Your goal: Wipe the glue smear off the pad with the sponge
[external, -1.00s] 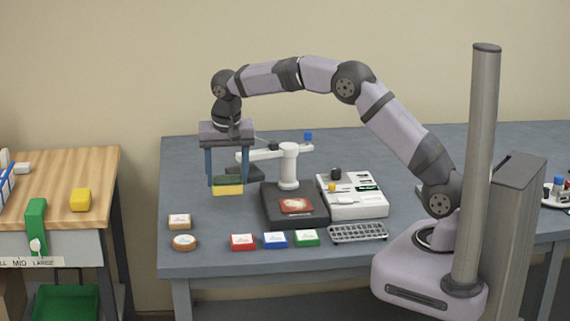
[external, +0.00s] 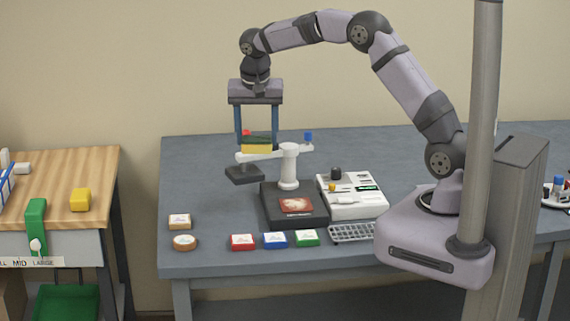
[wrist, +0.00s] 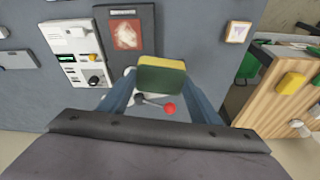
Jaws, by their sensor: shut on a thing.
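My gripper (external: 258,136) is shut on a sponge (external: 257,148) with a yellow layer and a dark green layer. It holds the sponge in the air, near the white swing arm of the laminator; the sponge also shows between the fingers in the wrist view (wrist: 161,77). The pad (external: 296,205) is a reddish square on a black base (external: 277,218), to the right of and below the sponge. A pale smear shows on the pad; in the wrist view the pad (wrist: 126,35) has a whitish patch too. The sponge is apart from the pad.
The white post (external: 289,168) with its arm and dark plate (external: 244,174) stands behind the pad. A white control box (external: 362,208) is to its right. Red (external: 243,242), blue (external: 276,240) and green (external: 306,237) blocks lie in front.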

